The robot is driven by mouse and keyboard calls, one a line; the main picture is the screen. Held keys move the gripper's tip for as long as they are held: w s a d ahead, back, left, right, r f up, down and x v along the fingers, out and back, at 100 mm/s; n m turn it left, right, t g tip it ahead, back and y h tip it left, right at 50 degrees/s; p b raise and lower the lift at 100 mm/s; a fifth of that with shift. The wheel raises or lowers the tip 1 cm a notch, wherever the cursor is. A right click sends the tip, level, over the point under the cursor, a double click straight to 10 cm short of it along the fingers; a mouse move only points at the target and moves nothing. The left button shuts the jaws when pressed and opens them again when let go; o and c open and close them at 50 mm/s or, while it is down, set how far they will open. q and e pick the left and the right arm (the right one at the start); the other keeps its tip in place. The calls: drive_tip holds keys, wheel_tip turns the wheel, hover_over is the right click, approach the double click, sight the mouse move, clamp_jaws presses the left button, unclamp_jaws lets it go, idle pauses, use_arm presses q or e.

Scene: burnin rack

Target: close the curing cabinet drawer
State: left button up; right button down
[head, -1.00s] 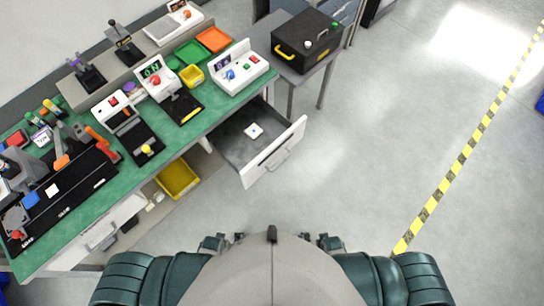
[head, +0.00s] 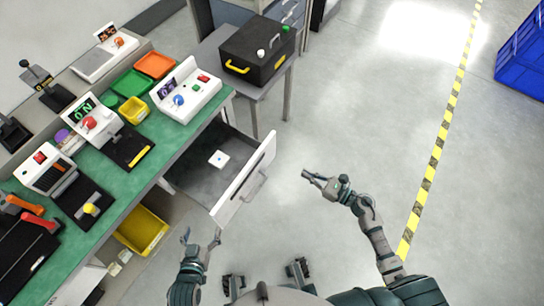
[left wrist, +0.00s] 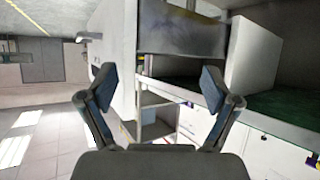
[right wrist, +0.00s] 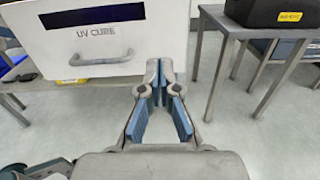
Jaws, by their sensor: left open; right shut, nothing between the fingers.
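The curing cabinet drawer (head: 187,186) stands pulled out from under the green bench in the head view. Its white front panel (head: 232,198) carries a bar handle (head: 255,187). In the right wrist view the front panel (right wrist: 160,32) reads "UV CURE" above the handle (right wrist: 101,58). A small white piece (head: 219,158) lies inside the drawer. My left gripper (head: 201,237) is open and empty, just below the near end of the front panel. My right gripper (head: 306,173) is shut and empty, out to the right of the panel and apart from the handle.
A black case (head: 258,58) sits on a grey side table (head: 213,45) beyond the drawer. A yellow bin (head: 141,231) stands under the bench (head: 190,128). A blue crate (head: 522,62) is far right. The floor right of the drawer is clear.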

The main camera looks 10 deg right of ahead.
sight(268, 152)
drive_tip(key=x, duration=1.2)
drive_tip(key=shift+w+a, duration=0.15)
drive_tip(key=shift+a, duration=0.1)
drive_tip(key=shift+w+a, duration=0.4)
drive_tip(key=shift+w, duration=0.1)
